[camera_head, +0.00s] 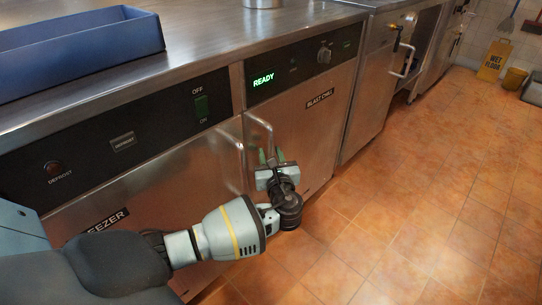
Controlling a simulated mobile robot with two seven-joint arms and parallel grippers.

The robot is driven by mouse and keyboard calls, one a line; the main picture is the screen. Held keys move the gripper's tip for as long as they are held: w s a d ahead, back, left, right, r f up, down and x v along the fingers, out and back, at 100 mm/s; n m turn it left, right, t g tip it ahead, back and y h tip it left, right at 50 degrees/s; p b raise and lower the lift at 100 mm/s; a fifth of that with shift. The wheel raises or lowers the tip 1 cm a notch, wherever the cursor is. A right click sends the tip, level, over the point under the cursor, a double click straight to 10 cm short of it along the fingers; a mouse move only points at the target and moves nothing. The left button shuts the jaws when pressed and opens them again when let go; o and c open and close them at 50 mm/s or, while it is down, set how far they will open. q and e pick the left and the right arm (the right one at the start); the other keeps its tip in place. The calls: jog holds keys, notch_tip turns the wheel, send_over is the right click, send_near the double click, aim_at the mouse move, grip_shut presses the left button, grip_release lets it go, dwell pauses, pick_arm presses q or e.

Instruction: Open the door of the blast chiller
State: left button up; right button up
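The blast chiller door (310,125) is a steel panel labelled "BLAST CHILL", below a black panel with a green "READY" display (263,79). The door looks closed, flush with the front. Its upright bar handle (262,122) is at the door's left edge. My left gripper (272,157) is at the lower part of this handle. Its two green fingers look apart, one on each side of the bar. Its body hides the handle's lower end, and I cannot tell whether the fingers touch the bar. My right gripper is not in view.
The freezer door (160,185) with its own handle (232,152) adjoins on the left. A blue tray (80,45) sits on the steel counter (215,35). The tiled floor (420,190) in front is clear. A yellow wet-floor sign (494,60) stands far back right.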

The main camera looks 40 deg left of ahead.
pick_arm(q)
grip_shut()
jog(key=shift+d+f, duration=0.1)
jog(key=shift+d, duration=0.05)
